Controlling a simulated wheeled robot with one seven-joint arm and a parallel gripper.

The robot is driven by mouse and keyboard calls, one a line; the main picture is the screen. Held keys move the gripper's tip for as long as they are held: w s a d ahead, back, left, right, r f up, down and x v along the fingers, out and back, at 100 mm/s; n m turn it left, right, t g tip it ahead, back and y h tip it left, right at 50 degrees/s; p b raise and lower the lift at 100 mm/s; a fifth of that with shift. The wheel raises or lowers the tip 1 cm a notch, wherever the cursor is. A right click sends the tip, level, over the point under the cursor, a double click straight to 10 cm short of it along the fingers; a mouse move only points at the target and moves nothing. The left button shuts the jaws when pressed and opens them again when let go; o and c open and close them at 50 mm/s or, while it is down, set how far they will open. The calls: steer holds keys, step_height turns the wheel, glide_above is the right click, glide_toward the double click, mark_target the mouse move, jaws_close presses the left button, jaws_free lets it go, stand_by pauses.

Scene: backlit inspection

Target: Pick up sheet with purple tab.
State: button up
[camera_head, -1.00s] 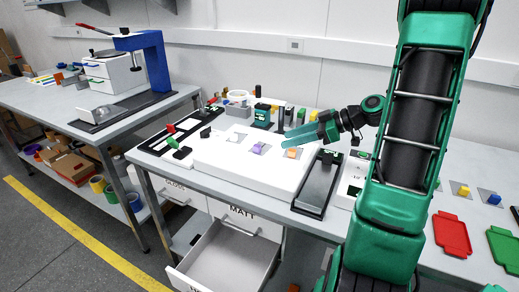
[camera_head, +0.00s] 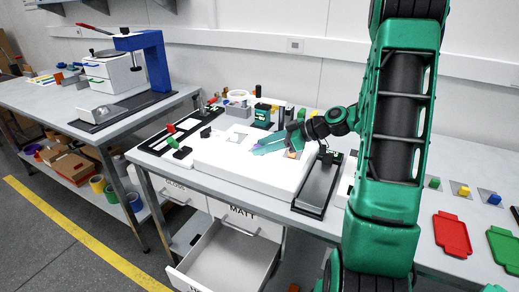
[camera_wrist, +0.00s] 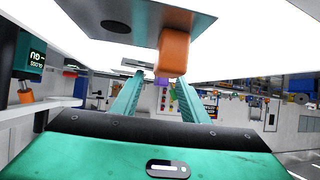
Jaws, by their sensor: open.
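The purple tab (camera_wrist: 162,81) shows in the wrist view, small, ahead between my open fingertips. In the head view my gripper (camera_head: 268,147) reaches left, low over the white light box (camera_head: 222,163), and largely covers the purple tab and its sheet. The orange tab (camera_head: 291,154) of a neighbouring sheet shows just under my fingers there. In the wrist view that orange tab (camera_wrist: 174,53) stands close on a grey sheet (camera_wrist: 135,22), nearer than the purple one. My gripper holds nothing. I cannot tell whether my fingers touch the purple tab.
Another sheet with a pale tab (camera_head: 234,138) lies left on the box. A black-framed tray (camera_head: 318,185) stands at its right, and several small blocks and holders behind it. An open drawer (camera_head: 232,258) juts out below. Red (camera_head: 452,235) and green trays lie far right.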

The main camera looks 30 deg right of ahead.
steer(key=shift+c, duration=0.6)
jaws_close()
steer(key=shift+r, duration=0.15)
